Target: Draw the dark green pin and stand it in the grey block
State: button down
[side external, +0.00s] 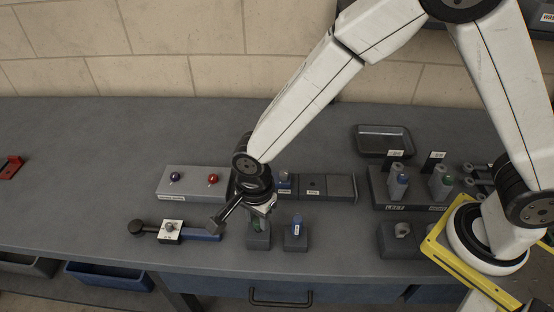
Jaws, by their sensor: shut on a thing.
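My gripper (261,209) points down over a small dark grey block (258,241) near the front middle of the bench. It is shut on the dark green pin (257,224), and the fingers hide the pin's upper part. The pin's lower end is at the top of this block; I cannot tell whether it is seated in the hole or just above it. A similar block (295,244) to the right holds an upright blue pin (297,226) with a pale label.
A grey panel (190,181) with a blue and a red knob lies behind. A rack (385,196) with labelled bottles, a dark tray (383,141) and another grey block (400,240) are to the right. The bench's far left is mostly clear.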

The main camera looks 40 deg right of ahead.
jog(key=shift+f, duration=0.9)
jog(key=shift+c, duration=1.8)
grip_release()
jog(key=shift+r, duration=0.15)
jog(key=shift+r, duration=3.75)
